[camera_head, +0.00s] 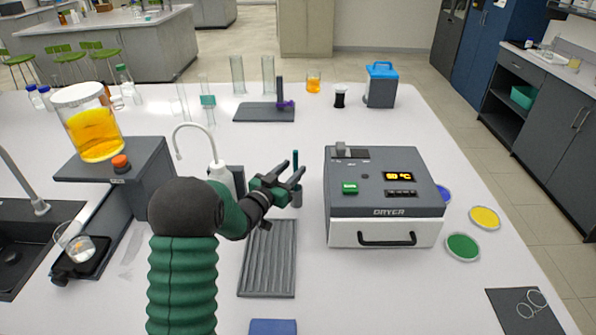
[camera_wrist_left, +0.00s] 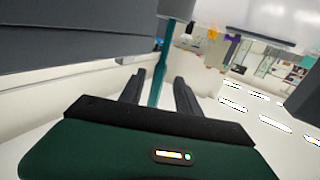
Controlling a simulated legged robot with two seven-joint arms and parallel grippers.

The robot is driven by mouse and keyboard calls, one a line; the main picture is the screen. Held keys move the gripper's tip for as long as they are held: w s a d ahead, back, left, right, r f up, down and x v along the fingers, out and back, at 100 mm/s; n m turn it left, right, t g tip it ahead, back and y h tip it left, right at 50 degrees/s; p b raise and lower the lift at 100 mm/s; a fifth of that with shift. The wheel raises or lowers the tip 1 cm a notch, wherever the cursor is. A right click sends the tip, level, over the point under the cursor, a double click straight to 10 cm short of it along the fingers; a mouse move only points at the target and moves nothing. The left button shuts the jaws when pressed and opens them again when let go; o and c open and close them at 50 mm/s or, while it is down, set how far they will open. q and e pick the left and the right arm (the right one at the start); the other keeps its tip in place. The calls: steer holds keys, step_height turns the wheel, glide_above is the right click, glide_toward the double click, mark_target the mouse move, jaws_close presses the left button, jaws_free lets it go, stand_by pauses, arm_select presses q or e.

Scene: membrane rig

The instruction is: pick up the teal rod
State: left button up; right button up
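The thin teal rod (camera_head: 295,159) stands upright in the head view, its lower part in or behind a small grey cylinder (camera_head: 297,198) left of the dryer. My left gripper (camera_head: 291,174) is at the rod, with its two fingers apart. In the left wrist view the rod (camera_wrist_left: 157,80) passes between the fingers of the gripper (camera_wrist_left: 160,90), with a gap visible on each side. The grey cylinder (camera_wrist_left: 176,8) also shows at the top of that view. My right gripper is not in view.
The dryer (camera_head: 385,205) stands close to the right of the gripper. A ribbed grey tray (camera_head: 268,262) lies in front. A white wash bottle (camera_head: 218,172) stands behind my left arm. A dark stand (camera_head: 264,112) is further back. Free bench lies right of centre at the front.

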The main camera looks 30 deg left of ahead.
arm_select(q)
steer(key=w, duration=0.5)
steer(key=shift+w+a+f+p, duration=0.1)
steer(key=shift+w+p, duration=0.1)
steer(key=shift+p, duration=0.15)
steer(key=shift+d, duration=0.2)
steer(key=shift+c, duration=0.2)
steer(key=shift+s, duration=0.1)
steer(key=shift+c, duration=1.1)
steer(key=c, duration=0.5)
steer(key=shift+a, duration=0.1)
jaws_close()
